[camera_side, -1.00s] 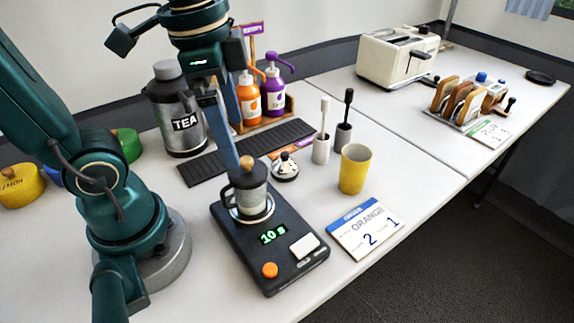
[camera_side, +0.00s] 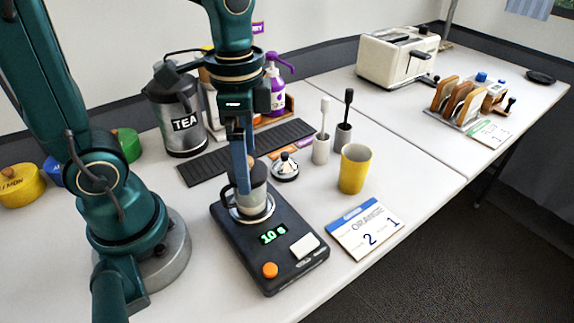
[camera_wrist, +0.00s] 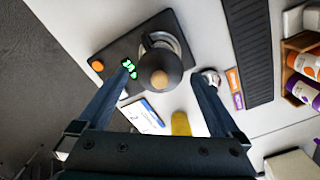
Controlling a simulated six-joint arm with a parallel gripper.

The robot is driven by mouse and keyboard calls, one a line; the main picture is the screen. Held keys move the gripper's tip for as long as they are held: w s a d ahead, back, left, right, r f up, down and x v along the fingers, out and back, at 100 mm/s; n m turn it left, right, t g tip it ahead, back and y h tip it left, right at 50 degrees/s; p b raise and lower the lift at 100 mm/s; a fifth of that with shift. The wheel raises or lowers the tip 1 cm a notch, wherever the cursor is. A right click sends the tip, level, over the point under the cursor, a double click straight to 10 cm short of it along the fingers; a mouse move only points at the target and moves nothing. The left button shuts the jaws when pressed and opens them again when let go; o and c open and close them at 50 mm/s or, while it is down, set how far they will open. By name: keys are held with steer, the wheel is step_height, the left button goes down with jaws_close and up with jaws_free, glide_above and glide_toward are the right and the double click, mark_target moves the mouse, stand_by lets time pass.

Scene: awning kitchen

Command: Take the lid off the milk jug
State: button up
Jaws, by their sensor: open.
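The milk jug (camera_side: 257,198) is a grey metal pot standing upright on a black heater plate (camera_side: 222,214). Its dark lid (camera_wrist: 168,62) with a round wooden knob (camera_wrist: 160,80) is on top in the wrist view. My gripper (camera_side: 243,182) points down over the jug in the side view, and its fingers hide the knob there. In the wrist view my gripper (camera_wrist: 160,77) is open, with one blue finger on each side of the lid and knob. Whether the fingers touch the lid, I cannot tell.
Close by stand a small knobbed pot (camera_side: 285,168), white and black brushes in cups (camera_side: 321,148), a yellow cup (camera_side: 354,170) and a black slatted mat (camera_side: 285,137). A TEA canister (camera_side: 180,125) stands behind.

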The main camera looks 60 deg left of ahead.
steer(key=c, duration=1.2)
steer(key=shift+c, duration=0.2)
steer(key=shift+r, duration=0.15)
